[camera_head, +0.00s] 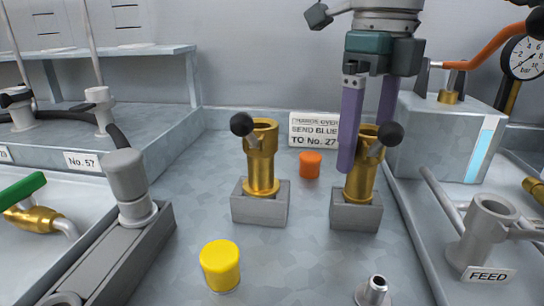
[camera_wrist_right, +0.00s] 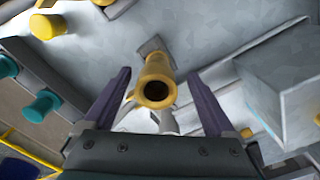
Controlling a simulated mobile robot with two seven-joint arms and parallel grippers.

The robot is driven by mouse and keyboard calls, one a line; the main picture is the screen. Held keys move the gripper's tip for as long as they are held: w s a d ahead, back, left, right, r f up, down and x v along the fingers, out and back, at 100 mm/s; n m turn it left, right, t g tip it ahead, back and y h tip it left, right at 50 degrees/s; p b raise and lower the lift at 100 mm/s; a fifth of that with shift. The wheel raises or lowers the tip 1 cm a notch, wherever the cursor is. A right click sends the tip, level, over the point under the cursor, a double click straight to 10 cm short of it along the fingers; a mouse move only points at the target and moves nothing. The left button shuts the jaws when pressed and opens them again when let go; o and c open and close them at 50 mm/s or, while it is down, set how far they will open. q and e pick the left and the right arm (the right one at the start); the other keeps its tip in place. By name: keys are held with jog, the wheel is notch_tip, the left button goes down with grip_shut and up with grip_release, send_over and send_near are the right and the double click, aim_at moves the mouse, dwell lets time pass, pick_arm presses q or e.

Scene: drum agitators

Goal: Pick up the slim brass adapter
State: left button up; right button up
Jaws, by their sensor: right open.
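Two brass adapters with black ball levers stand upright in grey square blocks: one left of centre (camera_head: 262,165) and one to its right (camera_head: 361,184). They look alike, so I cannot tell surely which is the slim one. My right gripper (camera_head: 366,143) is open, its purple fingers pointing down at the right-hand adapter; the near finger hides part of it. In the right wrist view a brass tube (camera_wrist_right: 158,70) shows its open round end between the spread fingers of my right gripper (camera_wrist_right: 158,76), with gaps on both sides. My left gripper is not in view.
An orange cap (camera_head: 310,165) stands between the adapters, before a sign (camera_head: 314,129). A yellow cap (camera_head: 220,265) and a small metal fitting (camera_head: 373,291) are nearer. A grey box (camera_head: 445,140) and the FEED fitting (camera_head: 487,228) stand right; a grey cylinder (camera_head: 127,180) stands left.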

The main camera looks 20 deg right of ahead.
aim_at(360, 170)
notch_tip(360, 170, down, 4)
jog(key=shift+s+a+f, duration=0.15)
jog(key=shift+f, duration=0.05)
jog(key=shift+c, duration=0.3)
grip_shut()
dwell(0.4)
